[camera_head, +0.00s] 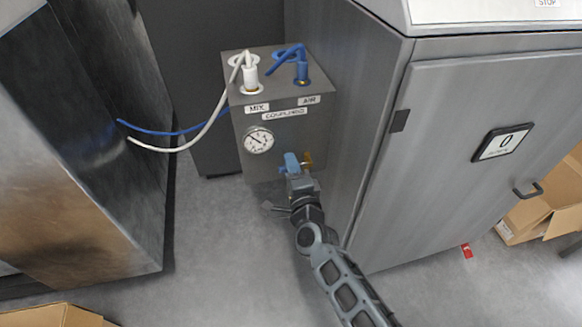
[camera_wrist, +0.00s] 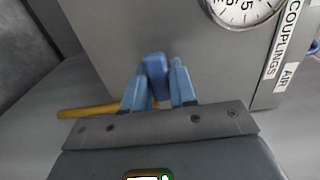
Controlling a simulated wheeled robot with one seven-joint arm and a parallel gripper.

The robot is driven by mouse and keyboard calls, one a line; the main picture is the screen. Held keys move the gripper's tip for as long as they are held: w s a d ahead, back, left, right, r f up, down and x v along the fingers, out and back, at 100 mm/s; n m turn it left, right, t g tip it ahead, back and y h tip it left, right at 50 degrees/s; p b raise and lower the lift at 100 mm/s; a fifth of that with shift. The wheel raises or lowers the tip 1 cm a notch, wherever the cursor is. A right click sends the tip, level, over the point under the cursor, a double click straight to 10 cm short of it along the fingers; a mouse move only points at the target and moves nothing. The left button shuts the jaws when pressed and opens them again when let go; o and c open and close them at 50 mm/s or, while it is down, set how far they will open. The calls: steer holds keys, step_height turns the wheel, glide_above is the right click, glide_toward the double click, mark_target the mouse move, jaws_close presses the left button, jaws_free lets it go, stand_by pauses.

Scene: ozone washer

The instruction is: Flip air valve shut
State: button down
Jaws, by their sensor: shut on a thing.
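The air valve's blue handle (camera_wrist: 155,72) stands between my two light-blue fingers in the wrist view. My gripper (camera_wrist: 158,88) is shut on it, and the fingers hide part of its sides. A brass valve part (camera_wrist: 90,112) shows left of the fingers in the wrist view. It also shows in the head view as a brass piece (camera_head: 308,158) just right of my gripper (camera_head: 292,162), low on the front of the grey couplings box (camera_head: 288,130). In the head view the handle is hard to tell apart from my fingers.
A round gauge (camera_head: 259,140) sits on the box, left of my gripper. White and blue hoses (camera_head: 205,125) run from the box top to a metal cabinet (camera_head: 75,165) at left. The large washer cabinet (camera_head: 430,150) stands close at right. Open grey floor (camera_head: 215,250) lies below.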

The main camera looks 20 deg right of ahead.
stand_by(0.3)
steer(key=c, duration=1)
jaws_free()
steer(key=shift+s, duration=0.15)
steer(key=s+p, duration=0.2)
steer(key=s, duration=0.5)
steer(key=shift+s, duration=0.3)
